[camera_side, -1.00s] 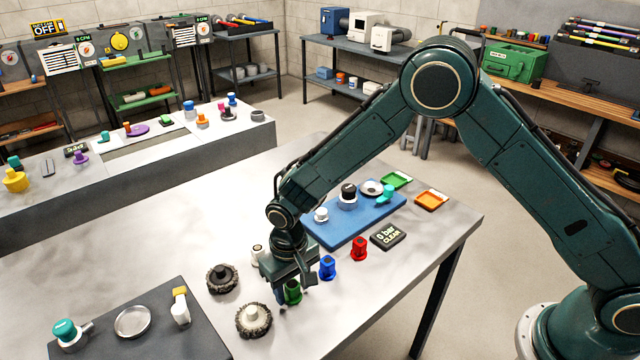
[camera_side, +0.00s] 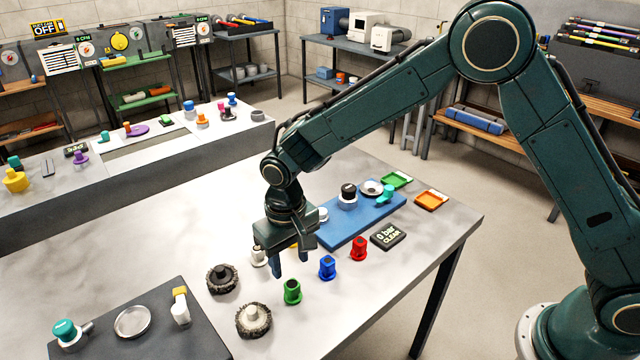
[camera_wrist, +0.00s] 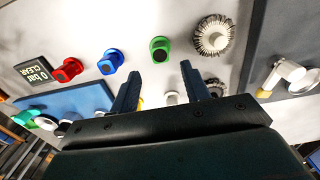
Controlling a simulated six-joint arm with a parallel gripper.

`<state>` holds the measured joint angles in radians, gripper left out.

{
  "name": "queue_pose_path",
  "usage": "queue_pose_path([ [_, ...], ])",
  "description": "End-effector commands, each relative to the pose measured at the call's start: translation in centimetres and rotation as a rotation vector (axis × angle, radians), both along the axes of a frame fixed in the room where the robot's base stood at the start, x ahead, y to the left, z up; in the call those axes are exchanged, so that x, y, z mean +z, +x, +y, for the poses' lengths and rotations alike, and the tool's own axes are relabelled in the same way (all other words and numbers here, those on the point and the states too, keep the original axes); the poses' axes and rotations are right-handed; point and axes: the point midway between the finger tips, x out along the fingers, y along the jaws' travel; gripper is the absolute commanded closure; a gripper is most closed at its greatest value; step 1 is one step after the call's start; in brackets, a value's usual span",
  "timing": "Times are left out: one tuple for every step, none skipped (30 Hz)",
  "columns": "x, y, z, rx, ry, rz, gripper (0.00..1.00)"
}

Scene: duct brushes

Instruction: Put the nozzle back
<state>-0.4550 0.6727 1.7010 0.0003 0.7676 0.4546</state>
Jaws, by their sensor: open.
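A green nozzle (camera_side: 292,292) stands upright on the grey table (camera_side: 400,285), nearest the front of the nozzle row. It also shows in the wrist view (camera_wrist: 159,48). A blue nozzle (camera_side: 327,267) and a red nozzle (camera_side: 359,248) stand in line behind it. A white nozzle (camera_side: 259,256) is beside my gripper in the side view, and something yellow (camera_wrist: 140,103) is mostly hidden by my gripper. My gripper (camera_side: 290,268) is open and empty, raised above the table behind the green nozzle and apart from it.
Two round brushes (camera_side: 222,279) (camera_side: 254,320) lie left of the green nozzle. A dark mat (camera_side: 135,335) at front left holds a teal-capped part, a dish and a white fitting. A blue tray (camera_side: 345,232) and a "0 bar CLEAR" sign (camera_side: 388,237) are at right.

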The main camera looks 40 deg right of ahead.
Motion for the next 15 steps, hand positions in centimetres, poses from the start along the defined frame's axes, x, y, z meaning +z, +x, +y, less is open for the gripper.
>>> queue_pose_path([
  [0.9, 0.0, 0.0, 0.000, 0.002, -0.003, 0.54],
  [1.3, 0.0, 0.0, 0.000, 0.001, -0.003, 0.54],
  [1.8, 0.0, 0.0, 0.000, 0.001, -0.002, 0.54],
  [2.2, 0.0, 0.0, 0.000, 0.001, -0.003, 0.54],
  [2.5, 0.0, 0.0, 0.000, 0.001, -0.002, 0.54],
  [2.8, 0.0, 0.0, 0.000, 0.000, -0.001, 0.54],
  [3.1, 0.0, 0.0, 0.000, 0.000, -0.001, 0.54],
  [3.3, 0.0, 0.0, 0.000, 0.000, -0.001, 0.54],
  [3.5, 0.0, 0.0, 0.000, 0.000, -0.001, 0.54],
  [3.7, 0.0, 0.0, 0.000, 0.000, -0.001, 0.54],
  [3.8, 0.0, 0.0, 0.000, 0.000, -0.001, 0.54],
  [3.9, 0.0, 0.0, 0.000, 0.000, 0.000, 0.54],
  [3.9, 0.0, 0.0, 0.000, 0.000, 0.000, 0.54],
  [4.0, 0.0, 0.0, 0.000, 0.000, 0.000, 0.54],
  [4.0, 0.0, 0.0, 0.000, 0.000, 0.000, 0.54],
])
